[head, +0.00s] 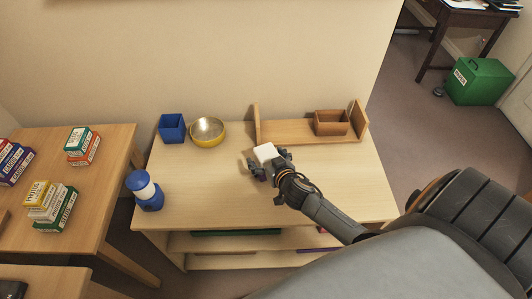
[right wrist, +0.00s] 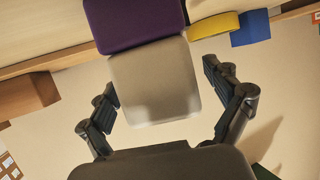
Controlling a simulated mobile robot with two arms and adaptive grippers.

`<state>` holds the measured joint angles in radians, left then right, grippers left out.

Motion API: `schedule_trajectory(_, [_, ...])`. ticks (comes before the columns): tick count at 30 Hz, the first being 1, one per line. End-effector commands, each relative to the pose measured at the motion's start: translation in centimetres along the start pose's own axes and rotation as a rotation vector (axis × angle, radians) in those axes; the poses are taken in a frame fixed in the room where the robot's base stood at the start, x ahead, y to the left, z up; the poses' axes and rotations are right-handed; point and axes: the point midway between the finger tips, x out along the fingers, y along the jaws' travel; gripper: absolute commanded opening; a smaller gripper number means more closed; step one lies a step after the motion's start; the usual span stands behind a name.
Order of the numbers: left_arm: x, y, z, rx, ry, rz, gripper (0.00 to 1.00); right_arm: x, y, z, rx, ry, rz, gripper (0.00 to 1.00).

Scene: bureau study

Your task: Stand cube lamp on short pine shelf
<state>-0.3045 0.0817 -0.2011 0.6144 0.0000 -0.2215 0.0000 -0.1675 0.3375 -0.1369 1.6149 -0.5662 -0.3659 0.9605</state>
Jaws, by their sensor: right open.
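The cube lamp (head: 264,152) shows as a white block on the table in the head view. In the right wrist view the lamp (right wrist: 152,80) has a pale cube part joined to a purple part. My right gripper (head: 269,164) is open, with its fingers on either side of the pale part and visible gaps in the right wrist view. The short pine shelf (head: 285,131), with upright ends, stands at the back of the table, beyond the lamp. My left gripper is not in view.
A brown box (head: 331,122) occupies the shelf's right part; its left part is bare. A yellow bowl (head: 208,132) and blue cup (head: 172,128) stand at the table's back left. A blue-and-white lantern (head: 145,190) stands at the left edge. The table (head: 220,195) is clear at front left.

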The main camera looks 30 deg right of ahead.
Motion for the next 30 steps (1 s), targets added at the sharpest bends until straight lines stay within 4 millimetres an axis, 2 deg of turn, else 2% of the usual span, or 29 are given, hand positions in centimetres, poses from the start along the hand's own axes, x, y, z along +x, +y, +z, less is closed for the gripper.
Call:
schedule_trajectory(4, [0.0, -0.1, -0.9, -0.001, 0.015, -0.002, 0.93, 0.0, 0.0, 0.0, 0.000, 0.000, 0.000, 0.91])
schedule_trajectory(5, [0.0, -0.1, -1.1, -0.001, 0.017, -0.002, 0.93, 0.0, 0.0, 0.0, 0.000, 0.000, 0.000, 0.86])
schedule_trajectory(15, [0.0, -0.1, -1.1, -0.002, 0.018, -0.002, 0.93, -0.1, 0.0, -0.1, 0.001, 0.002, -0.001, 0.17])
schedule_trajectory(25, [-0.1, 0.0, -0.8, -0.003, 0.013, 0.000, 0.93, -0.2, 0.0, -0.6, 0.002, 0.002, 0.000, 0.16])
schedule_trajectory(30, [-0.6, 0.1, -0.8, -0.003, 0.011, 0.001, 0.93, -1.1, 0.0, -2.8, 0.001, 0.006, -0.001, 0.16])
